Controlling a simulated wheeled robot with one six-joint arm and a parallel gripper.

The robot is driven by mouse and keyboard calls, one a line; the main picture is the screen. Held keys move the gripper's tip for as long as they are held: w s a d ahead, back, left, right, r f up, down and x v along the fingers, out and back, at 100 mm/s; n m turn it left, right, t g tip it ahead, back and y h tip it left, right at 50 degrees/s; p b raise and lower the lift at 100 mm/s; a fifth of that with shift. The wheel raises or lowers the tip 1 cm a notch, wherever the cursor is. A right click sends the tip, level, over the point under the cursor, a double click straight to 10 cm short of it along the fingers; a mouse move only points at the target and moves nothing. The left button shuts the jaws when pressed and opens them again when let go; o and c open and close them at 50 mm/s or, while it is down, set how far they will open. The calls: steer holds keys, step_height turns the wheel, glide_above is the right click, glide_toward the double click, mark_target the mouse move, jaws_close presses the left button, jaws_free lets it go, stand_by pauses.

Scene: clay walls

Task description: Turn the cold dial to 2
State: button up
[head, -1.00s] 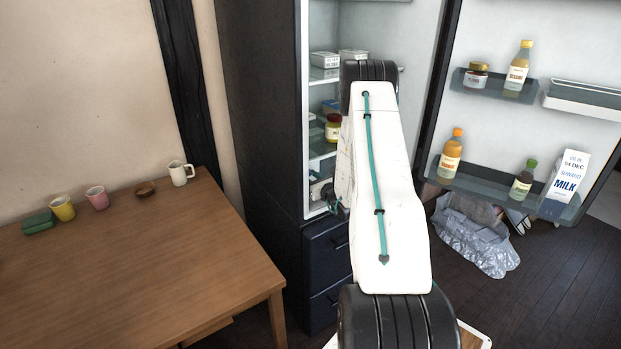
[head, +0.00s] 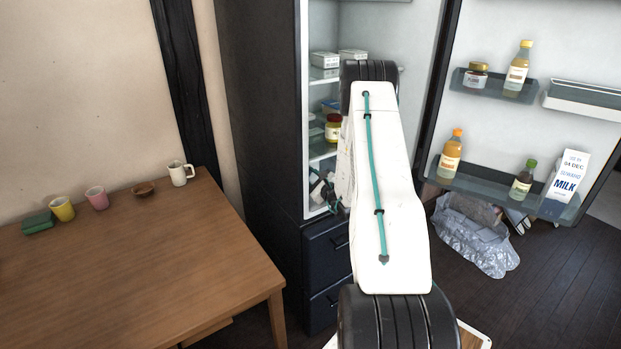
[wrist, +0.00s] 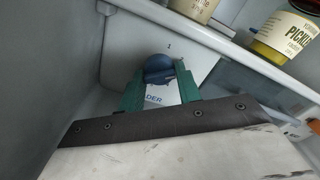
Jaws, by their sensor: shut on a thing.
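The cold dial (wrist: 158,64) is a round dark blue knob on a pale panel inside the fridge, seen in the wrist view. In the head view my gripper (head: 326,189) is partly hidden behind my arm, low in the open fridge, and the dial is hidden there.
A fridge shelf with a pickle jar (wrist: 285,36) is close above and right of the gripper. The fridge wall (wrist: 50,60) is close on the left. The open door carries bottles and a milk carton (head: 567,182). A wooden table (head: 130,265) stands left.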

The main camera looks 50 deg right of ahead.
steer(key=shift+n, duration=0.8)
steer(key=o, duration=1)
steer(key=shift+c, duration=0.2)
steer(key=shift+s, duration=0.1)
steer(key=v, duration=0.7)
steer(key=shift+s, duration=0.35)
